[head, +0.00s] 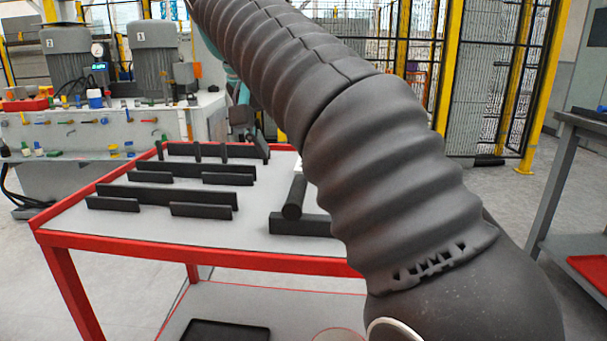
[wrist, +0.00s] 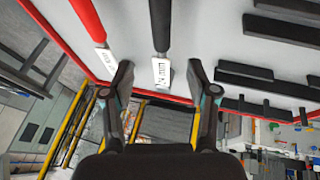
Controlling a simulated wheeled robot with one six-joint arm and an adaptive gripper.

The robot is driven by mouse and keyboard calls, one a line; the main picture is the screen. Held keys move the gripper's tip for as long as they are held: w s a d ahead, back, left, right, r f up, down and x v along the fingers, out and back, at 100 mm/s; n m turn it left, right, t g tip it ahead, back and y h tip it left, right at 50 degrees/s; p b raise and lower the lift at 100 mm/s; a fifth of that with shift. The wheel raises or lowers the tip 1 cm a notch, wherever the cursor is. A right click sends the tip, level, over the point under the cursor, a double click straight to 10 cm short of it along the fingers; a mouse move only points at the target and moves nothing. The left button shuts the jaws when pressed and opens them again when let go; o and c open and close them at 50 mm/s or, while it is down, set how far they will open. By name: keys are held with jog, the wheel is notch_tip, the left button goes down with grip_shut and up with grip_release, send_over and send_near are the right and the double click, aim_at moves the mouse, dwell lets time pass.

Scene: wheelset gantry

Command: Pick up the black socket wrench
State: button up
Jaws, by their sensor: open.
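The black socket wrench (wrist: 160,28) shows in the wrist view as a dark handle with a white, printed part at its lower end. It lies on the grey top of the red-rimmed table (wrist: 221,20). My gripper (wrist: 160,72) is open, with one finger on each side of the wrench's white end in the picture. The fingers look apart from the wrench; their height above the table is hard to judge.
A red-handled tool (wrist: 88,20) with a white end lies left of the wrench in the wrist view. Several black bars (wrist: 284,29) lie to the right. In the head view, a machine (head: 60,135) stands behind the table and a workbench (head: 575,122) stands at the right.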

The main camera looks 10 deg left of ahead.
aim_at(296, 183)
jog(key=b+x, duration=0.2)
jog(key=x, duration=0.4)
jog(key=shift+s, duration=0.1)
jog(key=b+x, duration=0.1)
jog(key=x, duration=0.1)
jog(key=s+x, duration=0.1)
jog(key=x, duration=0.1)
jog(key=shift+w+f+b, duration=0.1)
jog(key=shift+f+b, duration=0.25)
jog(key=shift+f, duration=0.1)
jog(key=shift+w+d+f, duration=0.15)
jog(key=shift+w+f, duration=0.05)
jog(key=shift+f, duration=0.2)
grip_shut()
